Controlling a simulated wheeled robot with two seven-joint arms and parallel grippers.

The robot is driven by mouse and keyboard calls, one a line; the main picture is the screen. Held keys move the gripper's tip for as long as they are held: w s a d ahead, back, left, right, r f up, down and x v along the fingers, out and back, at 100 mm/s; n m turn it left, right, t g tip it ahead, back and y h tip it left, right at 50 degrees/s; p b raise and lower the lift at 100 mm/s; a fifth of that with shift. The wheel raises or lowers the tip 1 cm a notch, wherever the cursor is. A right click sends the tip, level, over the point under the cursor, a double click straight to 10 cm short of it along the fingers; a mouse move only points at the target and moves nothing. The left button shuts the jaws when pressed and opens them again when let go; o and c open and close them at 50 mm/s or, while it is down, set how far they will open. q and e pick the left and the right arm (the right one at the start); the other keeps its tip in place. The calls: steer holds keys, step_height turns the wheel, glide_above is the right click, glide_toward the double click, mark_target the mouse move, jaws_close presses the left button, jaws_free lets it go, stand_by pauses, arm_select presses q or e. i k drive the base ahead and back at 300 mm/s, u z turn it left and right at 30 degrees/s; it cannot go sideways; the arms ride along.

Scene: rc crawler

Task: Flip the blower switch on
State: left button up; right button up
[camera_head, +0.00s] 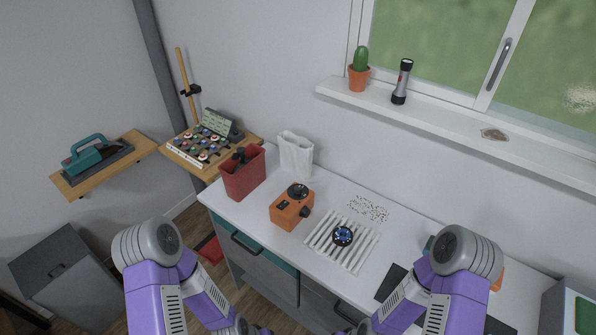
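An orange box-shaped device (287,212), which I take to be the blower, stands on the white counter. It has a round black part on top and a black knob or nozzle on its right side. A small dark mark shows on its top left; I cannot tell whether it is the switch or how it is set. Both my arms bend down toward the bottom edge, in front of the counter and apart from the device. The fingers of both grippers are out of view below the picture.
On the counter (232,212), a red bin (243,176) and white container (296,155) stand behind the device. A white slatted rack (352,255) holds a dark round part (342,236) to its right. White bits (369,208) lie behind the rack. A dark flat pad (391,283) lies in front.

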mark_target(284, 204)
steer(key=z, duration=2.05)
steer(key=k, duration=0.8)
steer(key=u, duration=1.05)
steer(key=i, duration=0.85)
